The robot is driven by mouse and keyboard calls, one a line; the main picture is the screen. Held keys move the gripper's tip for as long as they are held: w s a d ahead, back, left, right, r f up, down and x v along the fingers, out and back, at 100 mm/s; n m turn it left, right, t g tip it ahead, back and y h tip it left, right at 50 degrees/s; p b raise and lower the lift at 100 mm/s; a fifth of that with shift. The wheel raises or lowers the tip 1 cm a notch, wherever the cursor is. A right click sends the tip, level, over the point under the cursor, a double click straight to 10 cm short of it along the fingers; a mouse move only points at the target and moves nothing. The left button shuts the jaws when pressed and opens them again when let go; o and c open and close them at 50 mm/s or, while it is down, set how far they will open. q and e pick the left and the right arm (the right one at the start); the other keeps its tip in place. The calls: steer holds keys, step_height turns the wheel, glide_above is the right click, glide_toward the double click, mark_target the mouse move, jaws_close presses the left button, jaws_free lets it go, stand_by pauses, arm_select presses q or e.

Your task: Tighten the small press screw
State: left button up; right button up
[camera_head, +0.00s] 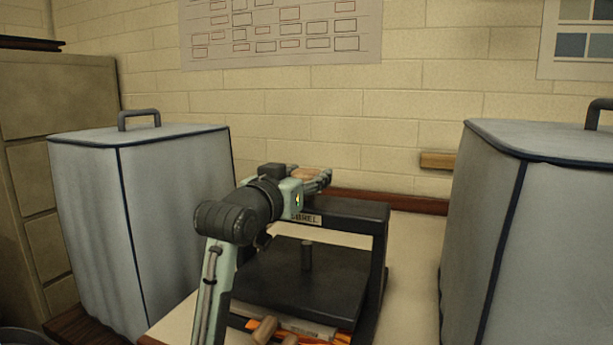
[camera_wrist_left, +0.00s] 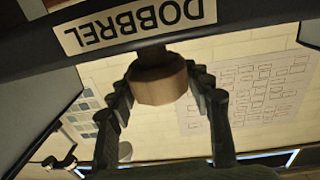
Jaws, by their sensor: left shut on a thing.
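The small press is a black frame whose crossbar (camera_head: 355,213) carries a name plate, which reads DOBBREL (camera_wrist_left: 135,22) upside down in the wrist view. A round wooden knob (camera_wrist_left: 158,82) sits on a short shaft at the crossbar; it also shows in the head view (camera_head: 306,174), partly hidden. My left gripper (camera_head: 318,178) is above the crossbar, with its two fingers (camera_wrist_left: 160,88) on opposite sides of the knob, shut on it. Below, a dark screw end (camera_head: 307,256) stands over the black press plate (camera_head: 335,285). My right gripper is in neither view.
A grey covered box (camera_head: 180,210) stands left of the press and another (camera_head: 540,230) to the right. Under the plate lies a stack with orange edges (camera_head: 300,327). Wooden handles (camera_head: 264,330) stick out in front. The bench strip (camera_head: 412,265) right of the press is clear.

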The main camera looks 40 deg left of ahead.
arm_select(q)
steer(key=m+h, duration=0.1)
steer(key=h, duration=0.1)
steer(key=m+h, duration=0.2)
steer(key=shift+a+h, duration=0.2)
steer(key=shift+h, duration=0.1)
steer(key=m+h+b, duration=0.1)
steer(key=m+h, duration=0.1)
steer(key=h, duration=0.1)
steer(key=shift+h+b, duration=0.3)
steer(key=shift+h, duration=0.1)
steer(key=shift+d+r+m+h, duration=0.1)
steer(key=shift+m+h, duration=0.2)
steer(key=shift+m, duration=0.1)
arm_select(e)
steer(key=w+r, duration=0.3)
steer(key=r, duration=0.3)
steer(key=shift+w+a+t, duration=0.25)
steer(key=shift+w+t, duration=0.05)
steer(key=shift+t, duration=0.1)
arm_select(q)
steer(key=o, duration=1.2)
